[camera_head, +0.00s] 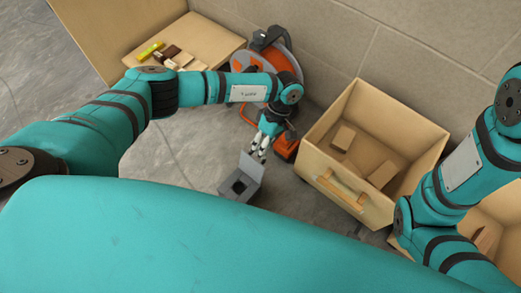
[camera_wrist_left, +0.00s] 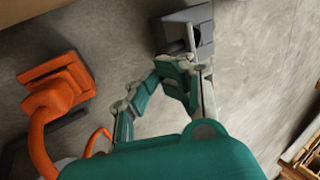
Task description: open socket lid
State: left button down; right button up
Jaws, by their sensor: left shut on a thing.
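The grey socket box (camera_head: 238,187) sits on the floor in the middle of the head view, with a dark opening in its top. Its lid (camera_head: 252,166) stands raised on the side toward my left gripper (camera_head: 262,150). The left gripper reaches down from above, its pale fingertips at the lid's upper edge, shut on the lid. In the left wrist view, the socket (camera_wrist_left: 205,42) is at the top, with the left gripper (camera_wrist_left: 190,64) touching it; the exact contact is partly hidden. My right arm shows at the right, but its gripper is out of view.
An orange cable reel (camera_head: 284,68) stands by the wall, with an orange part (camera_head: 287,146) just right of the gripper. A wooden crate (camera_head: 408,120) holding blocks is to the right. A wooden box (camera_head: 205,35) with small blocks is at upper left. Floor left of the socket is clear.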

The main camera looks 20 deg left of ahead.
pick_arm(q)
notch_tip(320, 180, down, 3)
jog(key=shift+w+a+r+b, duration=0.1)
jog(key=shift+w+r+b, duration=0.05)
jog(key=shift+b, duration=0.2)
dwell(0.4)
jog(key=c, duration=1.4)
grip_release()
jog(key=shift+r, duration=0.2)
jog(key=v, duration=1.2)
jog(key=shift+w, duration=0.15)
